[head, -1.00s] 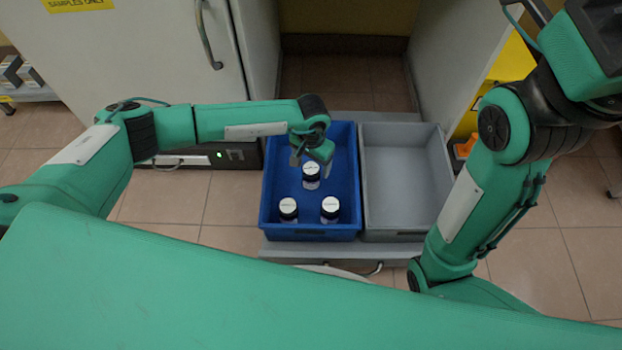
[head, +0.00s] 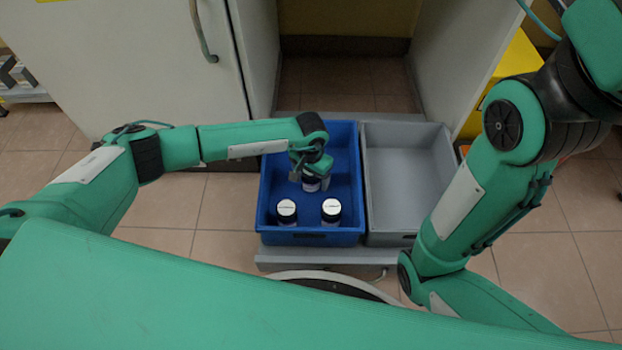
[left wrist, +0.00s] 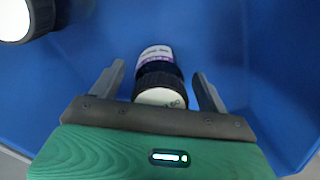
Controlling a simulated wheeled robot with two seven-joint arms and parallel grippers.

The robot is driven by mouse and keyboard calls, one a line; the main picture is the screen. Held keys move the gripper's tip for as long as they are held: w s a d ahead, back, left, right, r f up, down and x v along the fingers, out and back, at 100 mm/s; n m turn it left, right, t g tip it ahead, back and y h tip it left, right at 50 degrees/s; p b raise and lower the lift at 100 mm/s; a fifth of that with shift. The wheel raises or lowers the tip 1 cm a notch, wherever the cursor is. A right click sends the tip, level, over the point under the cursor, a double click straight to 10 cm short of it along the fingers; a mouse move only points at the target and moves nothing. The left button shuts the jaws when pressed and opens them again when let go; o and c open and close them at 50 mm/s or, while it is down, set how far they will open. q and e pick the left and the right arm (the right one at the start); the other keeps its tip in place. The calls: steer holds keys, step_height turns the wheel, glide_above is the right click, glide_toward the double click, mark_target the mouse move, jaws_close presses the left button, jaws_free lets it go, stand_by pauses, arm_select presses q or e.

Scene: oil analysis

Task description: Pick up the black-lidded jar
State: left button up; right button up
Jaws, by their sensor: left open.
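Three jars with black-sided, pale-topped lids are in the blue bin (head: 268,190). The far jar (head: 311,187) is mostly hidden under my left gripper (head: 309,172). In the left wrist view, this jar (left wrist: 161,84) has a white and purple label and lies between the two grey fingers of my open left gripper (left wrist: 161,76), with visible gaps on both sides. The front left jar (head: 286,211) and front right jar (head: 331,210) stand apart from the gripper. My right gripper is out of view.
An empty grey bin (head: 443,165) stands right beside the blue bin. Both sit on a low grey platform (head: 290,259). A white cabinet (head: 130,60) stands behind on the left. Another jar (left wrist: 22,16) shows at the left wrist view's upper left corner.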

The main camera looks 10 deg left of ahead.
arm_select(q)
steer(key=c, duration=1.2)
